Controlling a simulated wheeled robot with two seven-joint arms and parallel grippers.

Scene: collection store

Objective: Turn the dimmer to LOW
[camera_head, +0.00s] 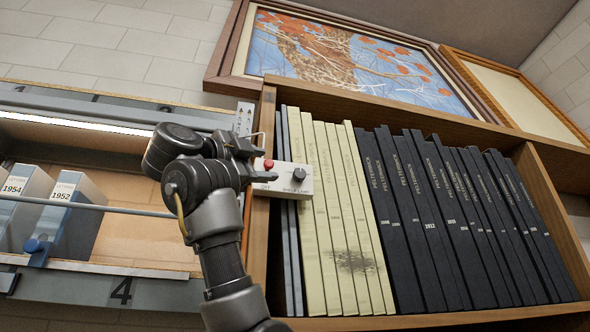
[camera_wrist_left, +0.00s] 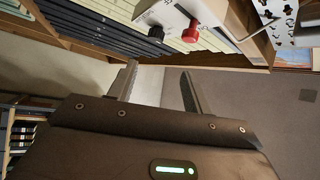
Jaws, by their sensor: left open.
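The dimmer is a black knob (camera_head: 299,175) on a small white control box (camera_head: 287,187) fixed at the left upright of the bookcase. A red button (camera_head: 268,164) sits left of the knob. The knob (camera_wrist_left: 155,31) and the red button (camera_wrist_left: 190,33) also show in the left wrist view, near the top. My left gripper (camera_head: 262,161) is open and empty, close to the box's left side. In the left wrist view its two fingers (camera_wrist_left: 158,70) point towards the box, with a gap before the knob. The knob's setting is too small to read. My right gripper is not in view.
A bookcase (camera_head: 260,235) holds cream and black volumes right of and below the box. At left, a lit shelf with a metal rail (camera_head: 100,208) holds grey boxes. A bent metal hook and perforated plate (camera_head: 244,118) are beside the control box. Framed pictures (camera_head: 350,60) stand above.

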